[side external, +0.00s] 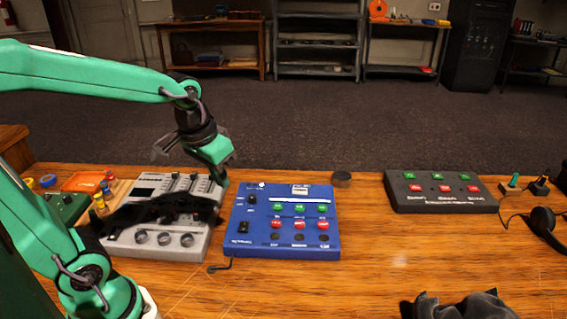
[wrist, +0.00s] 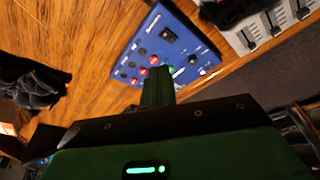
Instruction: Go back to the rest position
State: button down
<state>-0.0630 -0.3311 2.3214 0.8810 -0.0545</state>
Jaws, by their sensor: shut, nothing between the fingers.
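My green gripper (side external: 222,178) hangs above the gap between the grey mixer (side external: 143,249) and the blue button box (side external: 237,212), pointing down. Its fingers are together with nothing between them. In the wrist view, the shut green finger (wrist: 158,88) reaches toward the blue box (wrist: 150,40), hiding part of its edge. The blue box has green and red round buttons, dark knobs and a black switch. The grey mixer has sliders and several round knobs, and a dark shadow lies across it. I cannot tell the exact height of my fingertips above the desk.
A dark grey button box (side external: 440,202) stands at the right, with black headphones (side external: 543,224) and small joysticks (side external: 515,181) beyond it. A crumpled dark cloth (side external: 460,306) lies at the front. An orange tray (side external: 83,181) sits at the left. The desk's middle front is clear.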

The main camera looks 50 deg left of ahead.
jog(key=s+d+r+m+t, duration=0.1)
jog(key=s+r+t, duration=0.1)
jog(key=s, duration=0.4)
jog(key=shift+s+d+r, duration=0.4)
jog(key=shift+r, duration=0.3)
dwell(0.5)
